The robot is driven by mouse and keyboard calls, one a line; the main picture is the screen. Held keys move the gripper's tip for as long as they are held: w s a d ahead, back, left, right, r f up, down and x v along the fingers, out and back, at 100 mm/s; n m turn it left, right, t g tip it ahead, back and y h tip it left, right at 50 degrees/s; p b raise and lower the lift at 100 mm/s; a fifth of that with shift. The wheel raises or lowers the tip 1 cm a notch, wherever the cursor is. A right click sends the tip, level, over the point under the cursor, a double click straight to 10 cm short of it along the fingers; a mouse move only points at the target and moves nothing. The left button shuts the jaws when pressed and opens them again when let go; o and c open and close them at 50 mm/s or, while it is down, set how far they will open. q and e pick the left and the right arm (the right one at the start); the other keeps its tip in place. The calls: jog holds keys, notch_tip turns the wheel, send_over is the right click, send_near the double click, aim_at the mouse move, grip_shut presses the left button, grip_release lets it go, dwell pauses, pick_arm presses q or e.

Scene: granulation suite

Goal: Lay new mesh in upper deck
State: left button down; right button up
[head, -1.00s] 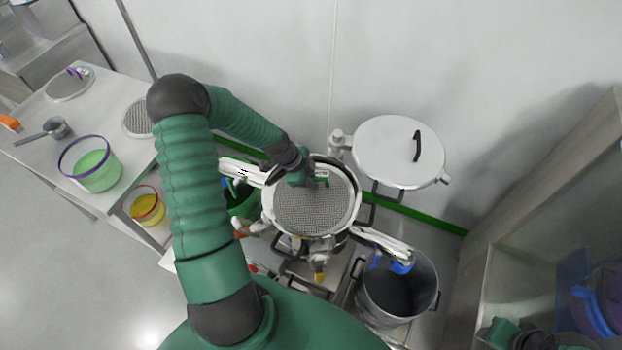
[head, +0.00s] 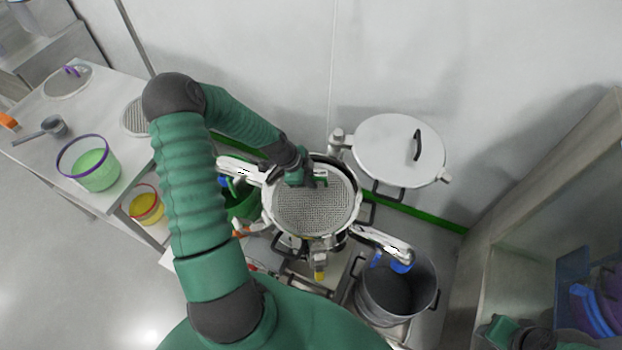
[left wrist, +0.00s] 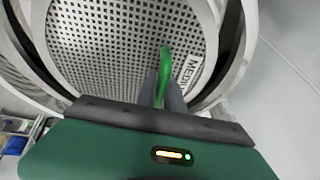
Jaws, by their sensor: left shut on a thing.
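A round grey mesh screen (head: 308,212) lies within the rim of the open sieve drum (head: 267,212), seen from above in the head view. It also shows in the left wrist view (left wrist: 110,40), with a label reading "MEDI..." and a green handle (left wrist: 166,65). My left gripper (head: 318,181) is over the far part of the screen, shut on the green handle. I cannot tell whether the screen rests fully on its seat. My right gripper does not show clearly; a green and dark arm part of mine (head: 505,335) is at the lower right.
The round lid (head: 390,150) stands open at the right of the drum. A grey bin (head: 395,295) is below right, under a spout. The left bench (head: 105,120) holds other round screens (head: 135,117), a scoop (head: 54,126) and a green-filled tub (head: 95,168).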

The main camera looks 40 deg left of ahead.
pick_arm(q)
jog(key=shift+d+f, duration=0.15)
jog(key=shift+f, duration=0.05)
jog(key=shift+f+b, duration=0.75)
jog(key=shift+f, duration=0.15)
dwell(0.3)
jog(key=c, duration=1.4)
grip_release()
jog(key=shift+s, duration=0.1)
jog(key=shift+o, duration=0.2)
jog(key=v, duration=1.6)
jog(key=shift+a+r, duration=0.3)
jog(key=shift+r, duration=0.1)
jog(key=shift+a, duration=0.1)
